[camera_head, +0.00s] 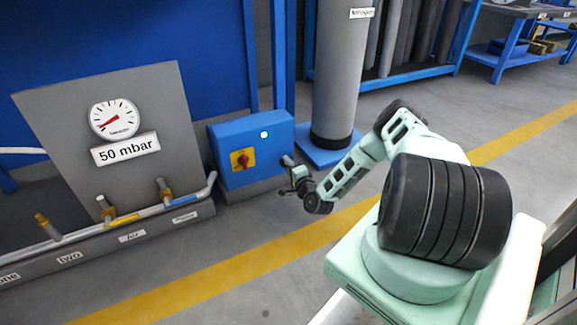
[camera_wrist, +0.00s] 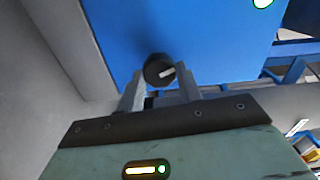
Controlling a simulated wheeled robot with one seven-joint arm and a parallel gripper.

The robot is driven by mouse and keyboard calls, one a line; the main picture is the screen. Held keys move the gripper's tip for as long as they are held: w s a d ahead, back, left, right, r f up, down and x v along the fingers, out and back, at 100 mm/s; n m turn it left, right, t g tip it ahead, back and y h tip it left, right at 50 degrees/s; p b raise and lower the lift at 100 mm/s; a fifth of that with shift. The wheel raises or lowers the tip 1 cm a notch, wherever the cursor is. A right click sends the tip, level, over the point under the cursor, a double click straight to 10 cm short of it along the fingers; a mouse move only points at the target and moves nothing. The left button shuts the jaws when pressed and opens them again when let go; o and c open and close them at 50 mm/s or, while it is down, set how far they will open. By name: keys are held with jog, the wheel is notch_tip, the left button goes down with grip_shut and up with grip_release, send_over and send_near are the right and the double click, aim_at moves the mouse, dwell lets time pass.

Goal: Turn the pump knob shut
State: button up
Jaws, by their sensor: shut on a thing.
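The pump knob (camera_wrist: 157,69) is a round black knob with a white pointer bar, on a side face of the blue box (camera_head: 225,136). In the wrist view the bar points right and slightly up. My gripper (camera_wrist: 160,84) has one finger on each side of the knob and is shut on it. The fingers hide the knob's lower edges. In the head view my gripper (camera_head: 289,172) is at the right side of the blue box, and the knob there is too small to make out clearly.
A red switch on a yellow plate (camera_head: 242,159) is on the box's front. Left stands a grey panel with a gauge (camera_head: 114,118) and a "50 mbar" sign (camera_head: 125,148), above pipes with valves (camera_head: 104,208). A grey cylinder (camera_head: 338,70) stands behind the gripper. The floor in front is clear.

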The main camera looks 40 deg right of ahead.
jog(key=shift+s+f+m, duration=0.1)
jog(key=shift+m, duration=1.9)
jog(key=o, duration=1)
jog(key=p+v, duration=0.7)
jog(key=v, duration=1)
jog(key=shift+s, duration=0.2)
